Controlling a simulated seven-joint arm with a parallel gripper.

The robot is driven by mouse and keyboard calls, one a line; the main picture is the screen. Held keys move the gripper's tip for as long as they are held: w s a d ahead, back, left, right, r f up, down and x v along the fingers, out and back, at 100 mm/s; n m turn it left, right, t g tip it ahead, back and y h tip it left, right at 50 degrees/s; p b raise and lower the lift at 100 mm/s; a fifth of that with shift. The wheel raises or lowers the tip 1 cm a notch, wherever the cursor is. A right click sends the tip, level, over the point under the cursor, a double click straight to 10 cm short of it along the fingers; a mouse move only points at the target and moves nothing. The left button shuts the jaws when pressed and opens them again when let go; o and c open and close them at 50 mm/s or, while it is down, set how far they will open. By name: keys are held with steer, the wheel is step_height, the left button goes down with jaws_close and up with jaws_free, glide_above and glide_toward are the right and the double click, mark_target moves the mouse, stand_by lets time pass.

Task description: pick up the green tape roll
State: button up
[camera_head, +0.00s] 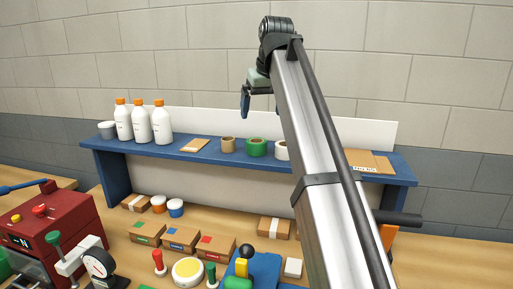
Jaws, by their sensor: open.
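The green tape roll (256,147) lies on the blue shelf (201,154), between a tan tape roll (228,145) on its left and a white roll (281,149) on its right. The white roll is partly hidden by my arm. My gripper (245,105) hangs from the end of my arm, above the shelf and a little left of the green roll in the picture. It is open and empty, apart from the roll. Its fingers show nearly edge-on, so the gap between them is hard to see.
Several white bottles with orange caps (140,123) and a grey tub (106,130) stand at the shelf's left. Flat cardboard (367,162) lies at its right, another piece (195,146) left of the tan roll. Below, the bench holds small boxes (180,238) and a red machine (48,235).

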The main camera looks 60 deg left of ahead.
glide_above(257, 146)
steer(key=f, duration=0.4)
steer(key=w+f, duration=0.1)
steer(key=f, duration=0.2)
steer(key=shift+a, duration=0.1)
steer(key=shift+x, duration=3)
steer(key=shift+a+r, duration=0.1)
steer(key=shift+a, duration=0.1)
steer(key=c, duration=1.1)
